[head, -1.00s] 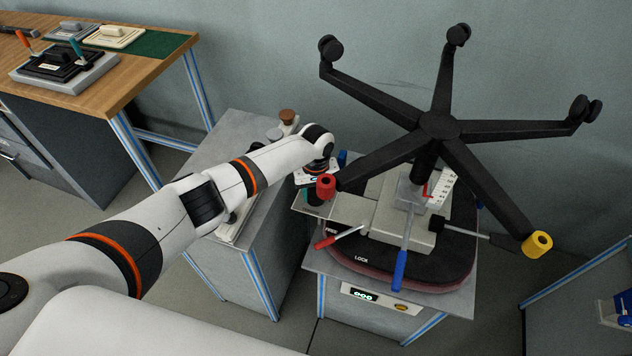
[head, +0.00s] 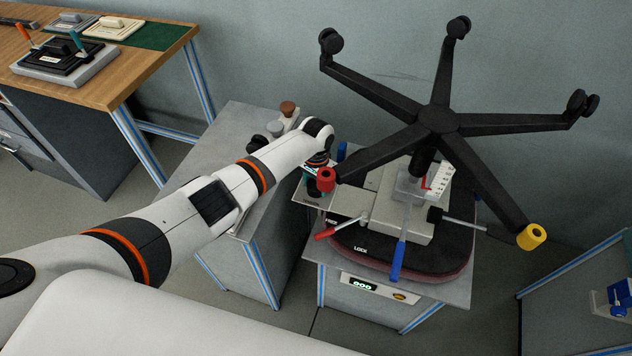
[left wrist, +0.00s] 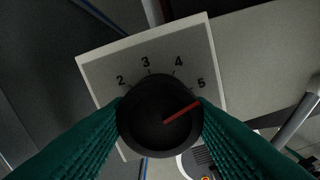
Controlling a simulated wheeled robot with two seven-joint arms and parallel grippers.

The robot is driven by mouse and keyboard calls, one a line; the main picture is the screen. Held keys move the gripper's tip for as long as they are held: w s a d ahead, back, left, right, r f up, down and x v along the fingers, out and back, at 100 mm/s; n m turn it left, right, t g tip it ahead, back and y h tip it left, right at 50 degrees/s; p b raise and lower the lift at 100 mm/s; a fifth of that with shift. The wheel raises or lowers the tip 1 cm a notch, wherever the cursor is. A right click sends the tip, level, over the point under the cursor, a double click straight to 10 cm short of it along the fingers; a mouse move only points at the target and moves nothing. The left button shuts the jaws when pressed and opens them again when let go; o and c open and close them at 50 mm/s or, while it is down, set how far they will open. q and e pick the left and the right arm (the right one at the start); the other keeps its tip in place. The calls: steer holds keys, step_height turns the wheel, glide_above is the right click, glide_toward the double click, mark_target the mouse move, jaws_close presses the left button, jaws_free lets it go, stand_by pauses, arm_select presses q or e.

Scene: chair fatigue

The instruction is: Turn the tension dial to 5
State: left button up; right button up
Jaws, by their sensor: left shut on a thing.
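The tension dial (left wrist: 158,140) is a round black knob with a red pointer line, in front of a pale plate (left wrist: 98,62) marked 2, 3, 4 and 5. The red line points up and right, close to the 5 and slightly below it in the left wrist view. My left gripper (left wrist: 160,115) is shut on the dial, with a green ribbed finger on each side. In the head view my left gripper (head: 314,178) is at the left of the chair mechanism (head: 388,212), mostly hidden by my wrist and a red caster. My right gripper is not in view.
The upturned black chair base (head: 438,120) spreads over the mechanism, and its red-capped leg (head: 327,180) ends right beside my left gripper. Red (head: 340,229) and blue (head: 399,258) levers stick out in front. A wooden workbench (head: 150,65) stands at left.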

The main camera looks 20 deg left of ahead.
arm_select(q)
steer(key=shift+m, duration=0.5)
steer(key=o, duration=1)
steer(key=shift+r, duration=0.1)
step_height(320, 180, up, 12)
steer(key=shift+f, duration=0.1)
stand_by(0.4)
